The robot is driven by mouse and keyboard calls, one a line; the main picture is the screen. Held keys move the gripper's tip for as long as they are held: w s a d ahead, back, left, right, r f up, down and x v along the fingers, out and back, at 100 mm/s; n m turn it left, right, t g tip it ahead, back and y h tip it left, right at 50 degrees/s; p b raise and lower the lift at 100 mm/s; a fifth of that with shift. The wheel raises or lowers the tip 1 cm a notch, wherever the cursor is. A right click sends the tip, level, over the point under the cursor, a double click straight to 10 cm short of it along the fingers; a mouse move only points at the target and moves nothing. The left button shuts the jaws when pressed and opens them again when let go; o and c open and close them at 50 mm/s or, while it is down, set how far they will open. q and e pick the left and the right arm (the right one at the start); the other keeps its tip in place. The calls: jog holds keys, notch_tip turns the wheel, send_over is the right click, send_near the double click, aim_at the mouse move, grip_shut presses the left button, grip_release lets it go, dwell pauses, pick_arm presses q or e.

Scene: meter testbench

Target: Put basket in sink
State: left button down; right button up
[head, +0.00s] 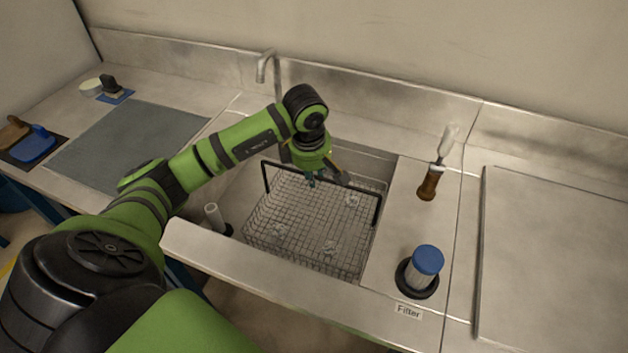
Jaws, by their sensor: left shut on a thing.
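The wire basket (305,222) is in the sink (372,166), inside the basin's outline, with its black handle (378,207) raised. I cannot tell whether it rests on the sink floor or hangs just above it. Several small clear pieces lie in the basket. My left gripper (313,180) reaches down from above, over the far part of the basket, and is shut on its handle; the fingertips are partly hidden by the wrist. My right gripper is not in view.
A faucet (269,66) stands behind the sink. A blue-capped filter (426,264) and a brush with a wooden handle (430,183) are right of the sink. A white cylinder (213,215) stands at its left. A grey mat (125,145) covers the left counter.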

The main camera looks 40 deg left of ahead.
pick_arm(q)
notch_tip(320, 180, down, 3)
jog(key=shift+r, duration=0.1)
jog(key=c, duration=1.2)
grip_release()
jog(key=shift+c, duration=0.2)
jog(key=shift+s, duration=0.1)
notch_tip(320, 180, up, 12)
jog(key=s+b, duration=0.2)
jog(key=shift+d, duration=0.25)
jog(key=shift+s, duration=0.1)
